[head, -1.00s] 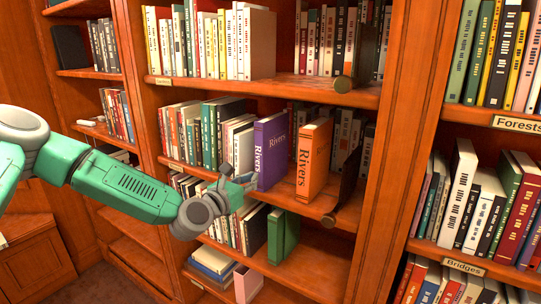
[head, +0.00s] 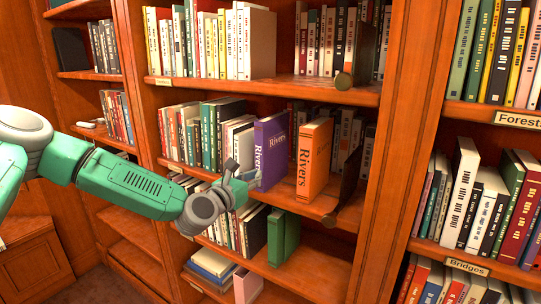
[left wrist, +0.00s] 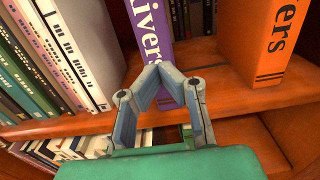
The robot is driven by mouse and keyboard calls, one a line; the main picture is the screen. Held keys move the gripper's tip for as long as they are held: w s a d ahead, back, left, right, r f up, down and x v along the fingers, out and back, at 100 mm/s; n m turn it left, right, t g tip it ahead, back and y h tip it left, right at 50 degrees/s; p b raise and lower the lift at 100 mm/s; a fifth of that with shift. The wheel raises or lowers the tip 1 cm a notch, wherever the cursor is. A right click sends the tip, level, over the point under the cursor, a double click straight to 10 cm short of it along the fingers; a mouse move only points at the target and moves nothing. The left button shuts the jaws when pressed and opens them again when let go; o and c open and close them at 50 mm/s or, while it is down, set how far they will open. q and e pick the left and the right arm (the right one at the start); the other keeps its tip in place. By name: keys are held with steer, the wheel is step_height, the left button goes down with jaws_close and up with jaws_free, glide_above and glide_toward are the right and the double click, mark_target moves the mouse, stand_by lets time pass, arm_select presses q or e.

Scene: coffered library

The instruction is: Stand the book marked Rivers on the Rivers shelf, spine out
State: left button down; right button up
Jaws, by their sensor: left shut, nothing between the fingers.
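A purple book marked Rivers (head: 271,150) stands upright on the middle shelf board (head: 225,183) of the centre bookcase, its lettered spine facing out. It also shows in the left wrist view (left wrist: 148,28). An orange book marked Rivers (head: 314,160) stands to its right with a gap between them; its spine faces out too (left wrist: 265,45). My left gripper (head: 250,177) is shut and empty, its fingertips (left wrist: 163,68) close in front of the purple spine's lower part; I cannot tell whether they touch it. My right gripper is not in view.
White and green books (head: 208,130) crowd the shelf left of the purple book. A dark rounded bookend (head: 347,190) stands right of the orange one. A shelf labelled Bridges (head: 467,267) is at right.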

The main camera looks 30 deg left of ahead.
arm_select(q)
steer(key=shift+w, duration=0.15)
steer(key=shift+w+d+b, duration=0.1)
steer(key=shift+w+b, duration=0.75)
steer(key=shift+w, duration=0.15)
steer(key=s, duration=0.6)
steer(key=shift+a, duration=0.25)
steer(key=shift+s, duration=0.1)
steer(key=s+a, duration=0.1)
steer(key=s, duration=1)
steer(key=shift+s, duration=0.35)
